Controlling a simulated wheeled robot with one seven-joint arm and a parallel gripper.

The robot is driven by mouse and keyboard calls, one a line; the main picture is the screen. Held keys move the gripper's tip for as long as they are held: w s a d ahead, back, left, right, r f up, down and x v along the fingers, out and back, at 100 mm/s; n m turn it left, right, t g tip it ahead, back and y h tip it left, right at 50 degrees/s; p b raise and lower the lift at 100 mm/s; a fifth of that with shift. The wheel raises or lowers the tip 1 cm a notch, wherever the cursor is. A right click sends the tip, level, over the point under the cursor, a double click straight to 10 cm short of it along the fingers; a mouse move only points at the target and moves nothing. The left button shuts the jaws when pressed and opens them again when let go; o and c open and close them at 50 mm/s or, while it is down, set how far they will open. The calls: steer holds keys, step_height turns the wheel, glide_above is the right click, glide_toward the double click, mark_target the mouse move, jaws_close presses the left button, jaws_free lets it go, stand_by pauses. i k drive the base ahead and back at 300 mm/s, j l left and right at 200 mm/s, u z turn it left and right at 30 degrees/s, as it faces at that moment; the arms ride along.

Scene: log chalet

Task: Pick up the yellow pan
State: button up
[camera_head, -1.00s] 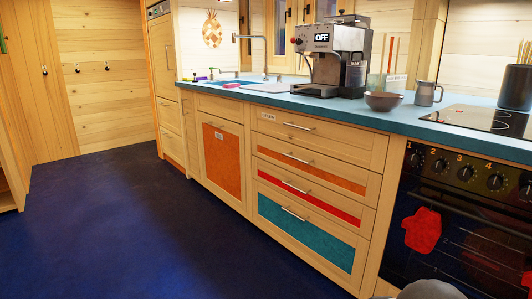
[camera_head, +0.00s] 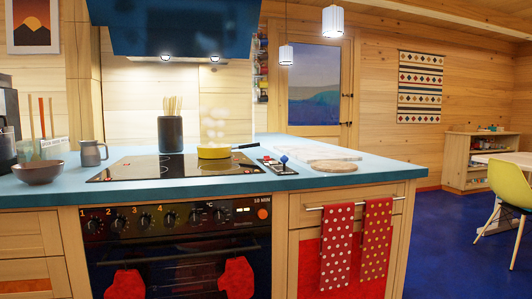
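The yellow pan (camera_head: 213,153) sits on the black cooktop (camera_head: 150,171), at its back right. Its dark handle (camera_head: 246,146) points to the right. Pale steam (camera_head: 213,123) rises above it, and what is in the pan cannot be made out. My gripper does not show in this view.
A dark utensil holder (camera_head: 170,134) stands behind the cooktop, left of the pan. A grey jug (camera_head: 92,152) and a brown bowl (camera_head: 38,172) are on the left. A round wooden board (camera_head: 333,166) lies to the right. A blue range hood (camera_head: 185,28) hangs above.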

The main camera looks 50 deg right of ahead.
mark_target(212, 151)
steer(key=z, duration=1.2)
